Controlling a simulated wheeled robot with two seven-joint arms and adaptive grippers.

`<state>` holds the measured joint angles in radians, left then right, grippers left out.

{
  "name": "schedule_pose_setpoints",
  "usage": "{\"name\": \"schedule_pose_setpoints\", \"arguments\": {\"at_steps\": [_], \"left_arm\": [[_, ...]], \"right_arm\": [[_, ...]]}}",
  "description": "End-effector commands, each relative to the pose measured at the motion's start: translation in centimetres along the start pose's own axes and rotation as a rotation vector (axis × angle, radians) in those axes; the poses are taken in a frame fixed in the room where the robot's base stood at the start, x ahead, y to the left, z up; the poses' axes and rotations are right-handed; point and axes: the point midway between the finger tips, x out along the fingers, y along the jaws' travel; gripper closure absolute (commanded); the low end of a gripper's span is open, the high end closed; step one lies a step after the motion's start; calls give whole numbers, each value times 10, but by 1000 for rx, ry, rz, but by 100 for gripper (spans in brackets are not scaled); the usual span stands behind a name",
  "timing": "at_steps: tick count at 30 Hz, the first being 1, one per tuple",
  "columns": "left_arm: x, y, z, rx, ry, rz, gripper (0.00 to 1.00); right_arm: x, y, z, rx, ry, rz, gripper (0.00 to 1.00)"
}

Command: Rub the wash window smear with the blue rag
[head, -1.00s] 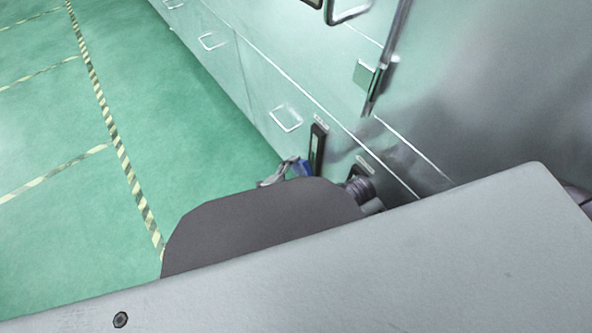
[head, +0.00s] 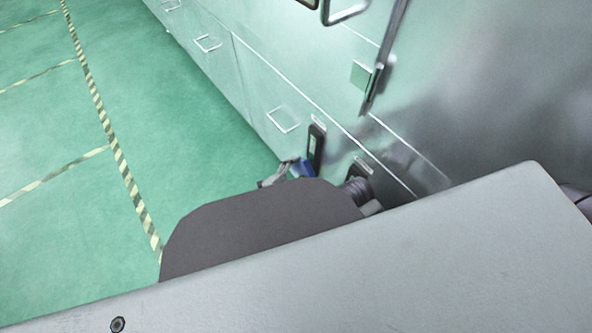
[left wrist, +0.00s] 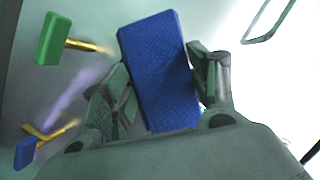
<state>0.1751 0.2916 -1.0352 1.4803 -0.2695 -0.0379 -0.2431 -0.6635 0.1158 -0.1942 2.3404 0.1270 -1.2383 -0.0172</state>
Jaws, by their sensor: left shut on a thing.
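The blue rag (left wrist: 160,72) is a flat, rectangular blue pad in the left wrist view. My left gripper (left wrist: 160,88) is shut on it, with a finger on each side. In the head view only a small blue part of the rag (head: 306,169) shows beside my left gripper (head: 286,170), low along the cabinet fronts. A dark upright window-like strip (head: 316,146) is just above the rag there; I cannot tell whether it is the wash window. No smear can be made out for sure. My right gripper is not in view.
The left wrist view shows a green handle (left wrist: 52,38) and a blue handle (left wrist: 25,153) on brass stems, left of the rag. Pale cabinets with a wire pull (head: 284,120) line the right. Green floor (head: 200,120) lies open at left.

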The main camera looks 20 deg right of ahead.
Motion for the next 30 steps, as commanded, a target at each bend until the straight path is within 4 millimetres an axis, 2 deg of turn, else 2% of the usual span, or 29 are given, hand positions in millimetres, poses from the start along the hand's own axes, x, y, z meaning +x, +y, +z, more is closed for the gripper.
{"name": "schedule_pose_setpoints", "arguments": {"at_steps": [21,30], "left_arm": [[7,0,-4,0,1,0,59],[3,8,-11,-1,1,0,59]], "right_arm": [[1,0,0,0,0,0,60],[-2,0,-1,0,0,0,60]]}}
